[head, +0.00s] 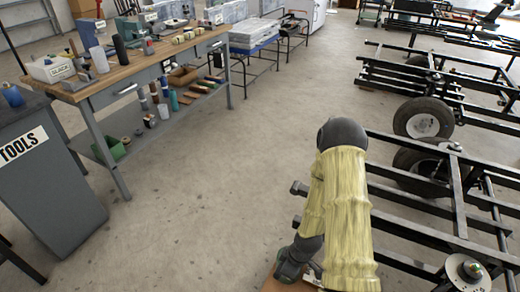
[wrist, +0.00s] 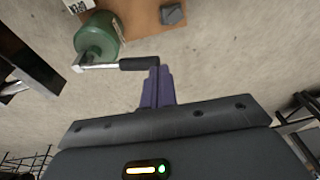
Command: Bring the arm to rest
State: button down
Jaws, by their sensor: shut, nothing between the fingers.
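My gripper (wrist: 158,72) shows in the wrist view with its two dark purple fingers together and nothing between them. The fingertips overlap a black-handled metal crank or tool (wrist: 139,64) in the picture; I cannot tell whether they touch it. My arm (head: 346,215), in a pale yellow sleeve with a dark rounded joint on top, stands at the bottom right of the middle in the head view. It bends down towards the lower edge, where my gripper is not clearly visible.
A green cylinder (wrist: 97,38) and a brown board (wrist: 140,25) with a grey block (wrist: 172,14) lie near the fingers. Black trailer frames (head: 440,210) with wheels stand right of my arm. A workbench (head: 150,65) and grey tool cabinet (head: 48,185) stand left. Concrete floor between is clear.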

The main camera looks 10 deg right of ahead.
jog(key=shift+r, duration=0.1)
jog(key=s+r+m+t+h+p, duration=0.1)
jog(key=r+m+p, duration=0.4)
jog(key=r+p, duration=0.9)
jog(key=s+r+m+h+p, duration=0.1)
jog(key=r+m+p, duration=0.4)
jog(key=r, duration=3.8)
jog(key=s+p, duration=0.1)
jog(key=p, duration=0.7)
jog(key=shift+s+a+m+t+p, duration=0.25)
jog(key=shift+m+t+p, duration=0.15)
